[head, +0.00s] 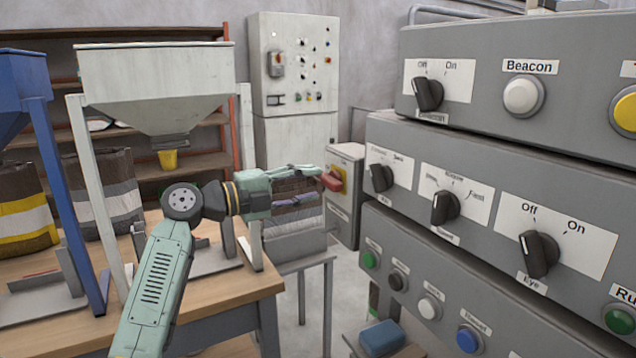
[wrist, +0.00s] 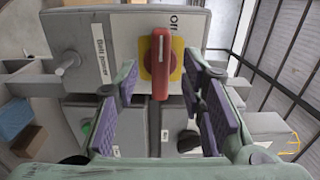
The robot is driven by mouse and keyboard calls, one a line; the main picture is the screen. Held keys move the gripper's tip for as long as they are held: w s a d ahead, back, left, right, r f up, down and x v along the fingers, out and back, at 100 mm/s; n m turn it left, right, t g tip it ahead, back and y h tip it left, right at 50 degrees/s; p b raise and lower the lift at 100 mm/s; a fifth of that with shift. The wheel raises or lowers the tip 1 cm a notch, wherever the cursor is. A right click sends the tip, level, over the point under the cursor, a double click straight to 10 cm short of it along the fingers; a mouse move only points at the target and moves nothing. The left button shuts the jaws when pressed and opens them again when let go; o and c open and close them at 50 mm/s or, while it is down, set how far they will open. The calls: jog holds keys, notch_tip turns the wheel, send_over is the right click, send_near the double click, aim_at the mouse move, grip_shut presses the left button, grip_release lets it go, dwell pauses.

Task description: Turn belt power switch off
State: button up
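The belt power switch is a red handle (wrist: 161,62) on a yellow plate (wrist: 176,58), on a grey box front (wrist: 125,42). A "Belt power" label (wrist: 101,62) and an "Off" mark (wrist: 174,22) show turned sideways in the wrist view. In the head view the red handle (head: 331,181) is just beyond my gripper (head: 310,186). My gripper (wrist: 163,85) is open, with purple-padded fingers on either side of the handle. Gaps show between the pads and the handle in the wrist view.
A large grey control panel (head: 480,130) with knobs and buttons stands close on the right. A workbench (head: 215,300) with hoppers (head: 155,85) is on the left. A tall cabinet (head: 293,60) stands behind.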

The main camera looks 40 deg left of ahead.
jog(key=v, duration=0.8)
jog(key=shift+s, duration=0.3)
